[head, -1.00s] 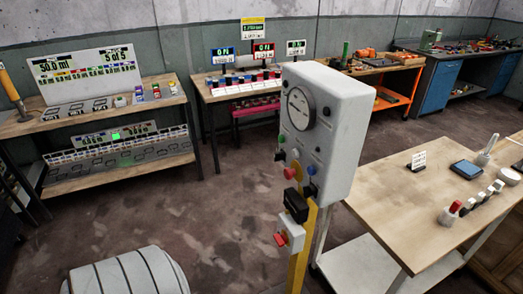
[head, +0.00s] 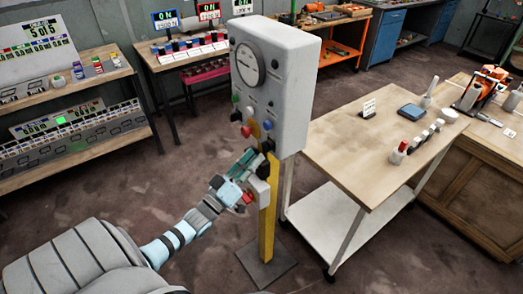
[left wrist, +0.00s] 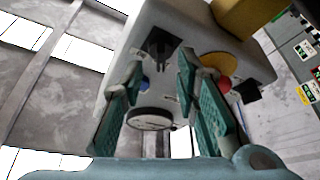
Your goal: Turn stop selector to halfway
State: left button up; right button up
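The grey control box (head: 275,85) stands on a yellow post (head: 266,225). Its front carries a round dial (head: 250,64), a red button (head: 246,131), a blue button (head: 267,125) and black knobs. No label reads clearly, so I cannot tell which one is the stop selector. My left gripper (head: 245,165) is just below these controls, in front of the post. In the left wrist view, the teal fingers (left wrist: 160,68) are open and empty, with a black knob (left wrist: 157,44) beyond the gap between them, apart from both fingers. My right gripper is out of view.
A white box (head: 263,188) on the post is partly hidden behind my left gripper. A wooden-topped trolley (head: 345,165) stands close on the right. Shelves with displays (head: 95,80) stand at the left. The floor around the post's foot is clear.

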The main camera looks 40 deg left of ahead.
aim_at(263, 150)
pick_arm(q)
jog(key=x, duration=0.3)
jog(key=shift+w+f, duration=0.1)
jog(key=shift+w+r, duration=0.2)
jog(key=shift+w, duration=0.15)
jog(key=shift+c, duration=0.5)
grip_shut()
